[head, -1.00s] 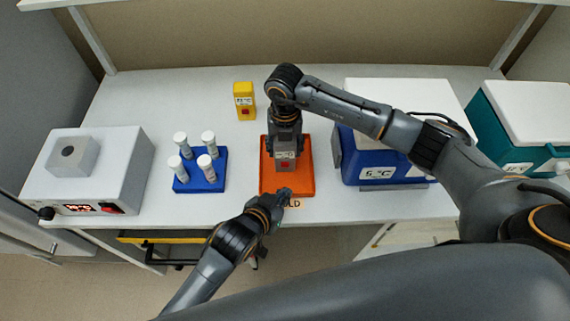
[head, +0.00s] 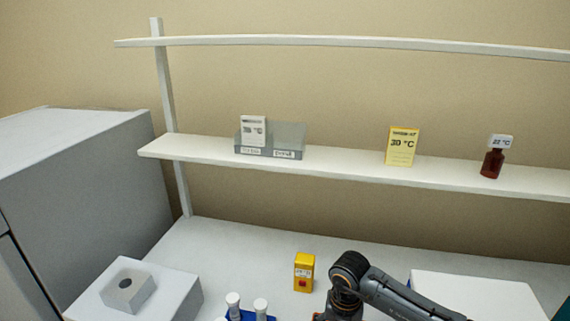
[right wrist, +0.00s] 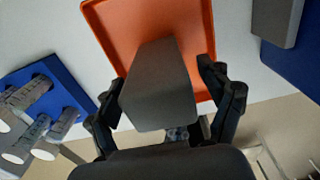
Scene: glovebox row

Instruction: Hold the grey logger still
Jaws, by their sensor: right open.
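The grey logger (right wrist: 158,85) is a dark grey block in the right wrist view, over the orange tray (right wrist: 100,25). My right gripper (right wrist: 162,76) is open, with one finger on each side of the logger. I cannot tell whether either finger touches it. A small piece of what looks like my left gripper (right wrist: 178,134) shows below the logger, mostly hidden, its jaws unclear. In the head view the logger, the tray and both grippers are out of frame; only part of my right arm shows at the bottom.
A blue vial rack (right wrist: 65,85) stands left of the tray; blue cooler (right wrist: 292,70) right. The head view shows a yellow device (head: 304,272), a white block unit (head: 178,297), and a shelf (head: 340,168) with a grey holder (head: 290,138), yellow card (head: 402,146) and brown bottle (head: 492,164).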

